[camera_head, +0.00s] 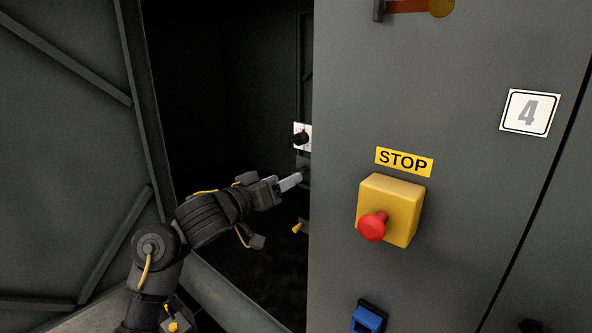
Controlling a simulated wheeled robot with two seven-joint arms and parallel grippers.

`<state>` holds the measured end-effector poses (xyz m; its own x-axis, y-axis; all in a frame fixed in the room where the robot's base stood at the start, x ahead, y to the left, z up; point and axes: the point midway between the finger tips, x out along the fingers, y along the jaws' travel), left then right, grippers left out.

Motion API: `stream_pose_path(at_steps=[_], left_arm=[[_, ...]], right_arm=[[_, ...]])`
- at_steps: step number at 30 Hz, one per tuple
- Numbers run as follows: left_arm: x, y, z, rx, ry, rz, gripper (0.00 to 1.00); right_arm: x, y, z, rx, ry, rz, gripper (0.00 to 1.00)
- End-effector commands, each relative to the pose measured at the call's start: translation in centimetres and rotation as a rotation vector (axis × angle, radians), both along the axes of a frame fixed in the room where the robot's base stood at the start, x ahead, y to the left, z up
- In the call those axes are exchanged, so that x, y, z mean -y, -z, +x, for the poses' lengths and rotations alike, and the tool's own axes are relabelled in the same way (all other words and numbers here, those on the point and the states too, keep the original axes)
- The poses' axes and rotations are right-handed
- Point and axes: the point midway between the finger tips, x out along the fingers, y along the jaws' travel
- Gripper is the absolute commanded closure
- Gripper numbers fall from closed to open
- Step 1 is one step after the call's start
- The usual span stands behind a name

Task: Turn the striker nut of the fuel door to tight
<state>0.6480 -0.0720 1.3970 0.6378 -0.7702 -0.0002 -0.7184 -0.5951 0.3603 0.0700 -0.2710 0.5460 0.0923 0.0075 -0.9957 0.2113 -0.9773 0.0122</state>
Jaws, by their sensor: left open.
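My left gripper (291,182) reaches from the lower left into the dark opening of the enclosure. Its pale fingers point right and slightly up, and they are open. Their tips are close to a small dark grey fitting (303,162) at the inner right edge of the opening. I cannot tell whether they touch it, nor clearly make out the striker nut there. Just above is a black knob (301,138) on a white plate. A large grey door (60,130) stands open on the left. My right gripper is not in view.
The grey front panel (460,230) right of the opening carries a yellow stop box with a red button (372,226), a STOP label (404,162) and a blue fitting (368,318). A small yellow part (297,228) sits below the gripper. The opening's interior looks empty but dark.

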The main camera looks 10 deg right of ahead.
Motion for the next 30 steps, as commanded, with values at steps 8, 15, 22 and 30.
stream_pose_path(at_steps=[8,15,22,30], left_arm=[[3.4,-0.3,2.8,-0.002,0.001,-0.001,0.4],[4.2,0.0,3.6,0.001,-0.001,0.001,0.4],[4.3,0.0,3.6,0.001,-0.001,0.0,0.41],[4.2,0.0,3.6,0.0,-0.001,0.0,0.77]], right_arm=[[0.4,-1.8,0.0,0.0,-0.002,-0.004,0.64],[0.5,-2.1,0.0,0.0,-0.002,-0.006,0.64],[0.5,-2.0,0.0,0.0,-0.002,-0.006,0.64],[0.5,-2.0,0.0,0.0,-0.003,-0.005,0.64]])
